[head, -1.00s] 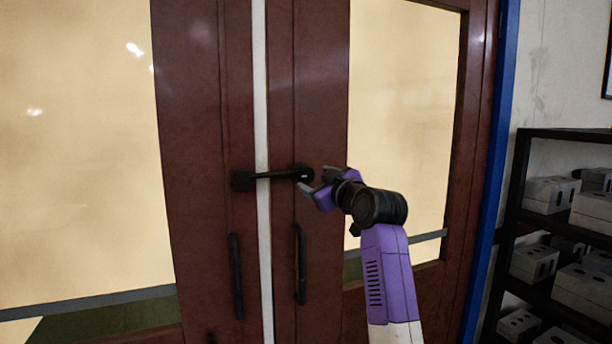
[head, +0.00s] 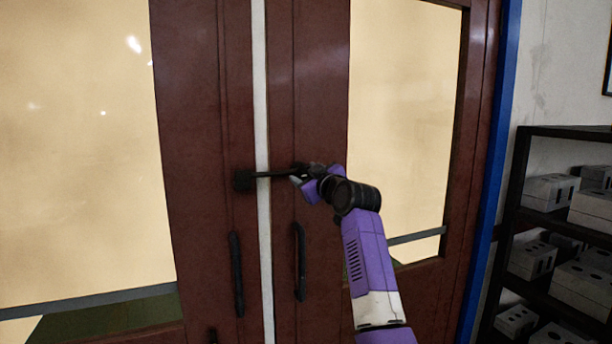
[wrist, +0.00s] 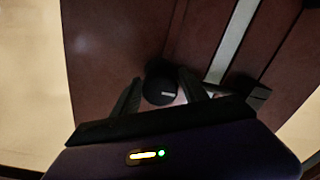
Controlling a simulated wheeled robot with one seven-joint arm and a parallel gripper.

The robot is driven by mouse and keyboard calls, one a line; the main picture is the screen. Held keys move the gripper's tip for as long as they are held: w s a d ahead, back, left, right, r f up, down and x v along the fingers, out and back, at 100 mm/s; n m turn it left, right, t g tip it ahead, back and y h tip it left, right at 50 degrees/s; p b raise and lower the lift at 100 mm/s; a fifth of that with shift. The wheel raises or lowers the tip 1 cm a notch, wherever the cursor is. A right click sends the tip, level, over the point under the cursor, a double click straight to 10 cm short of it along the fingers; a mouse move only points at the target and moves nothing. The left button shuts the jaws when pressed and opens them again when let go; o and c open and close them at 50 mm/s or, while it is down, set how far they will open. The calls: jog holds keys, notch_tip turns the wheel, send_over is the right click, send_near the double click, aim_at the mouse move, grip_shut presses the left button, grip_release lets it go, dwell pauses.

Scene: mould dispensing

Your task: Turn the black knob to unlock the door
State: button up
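The black knob (wrist: 160,84) shows in the wrist view between the two fingers of my gripper (wrist: 159,76), with a small pale mark on its face. The fingers stand apart, one on each side of it; I cannot tell whether they touch it. In the head view my gripper (head: 305,176) is at the right end of the black latch bar (head: 272,174), and largely hides the knob there. The bar lies level across the pale gap between the two dark red door leaves. The left door leaf (head: 192,120) and right door leaf (head: 318,80) are closed.
Two black vertical pull handles, the left one (head: 237,275) and the right one (head: 300,262), hang below the latch. A black shelf (head: 560,133) with several grey boxes stands at the right, beyond the blue door frame (head: 494,150).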

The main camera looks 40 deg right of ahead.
grip_shut()
jog(key=shift+m, duration=0.3)
jog(key=m, duration=0.3)
jog(key=shift+a+m+p, duration=0.1)
jog(key=shift+m+p, duration=0.2)
jog(key=shift+p, duration=0.05)
jog(key=m+p, duration=0.1)
jog(key=m, duration=0.3)
jog(key=shift+m, duration=0.4)
jog(key=m+p, duration=0.2)
jog(key=m, duration=0.3)
jog(key=shift+r, duration=0.1)
jog(key=shift+m+h+p, duration=0.3)
jog(key=shift+m+p, duration=0.3)
jog(key=shift+m, duration=1.5)
